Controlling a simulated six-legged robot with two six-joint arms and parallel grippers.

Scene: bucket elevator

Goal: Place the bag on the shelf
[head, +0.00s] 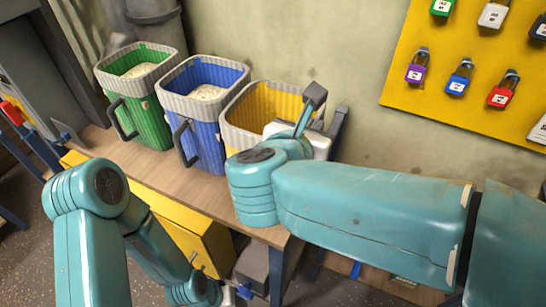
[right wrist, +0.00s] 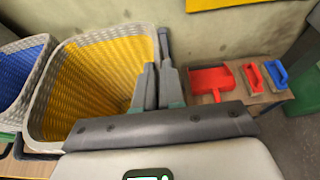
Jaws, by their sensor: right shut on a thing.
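My right gripper (right wrist: 158,75) is shut, its dark fingers close together over the bench's right end. A low wooden shelf (right wrist: 270,99) is at the right of the right wrist view. My left arm bends down to the bottom edge; its jaws cannot be made out.
Green (head: 150,122), blue (head: 208,140) and yellow (head: 262,108) buckets with grey rims stand on the wooden bench (head: 190,195). A red tool (right wrist: 210,80) and red and blue brushes lie on the low shelf. A yellow padlock board (head: 435,95) hangs on the wall.

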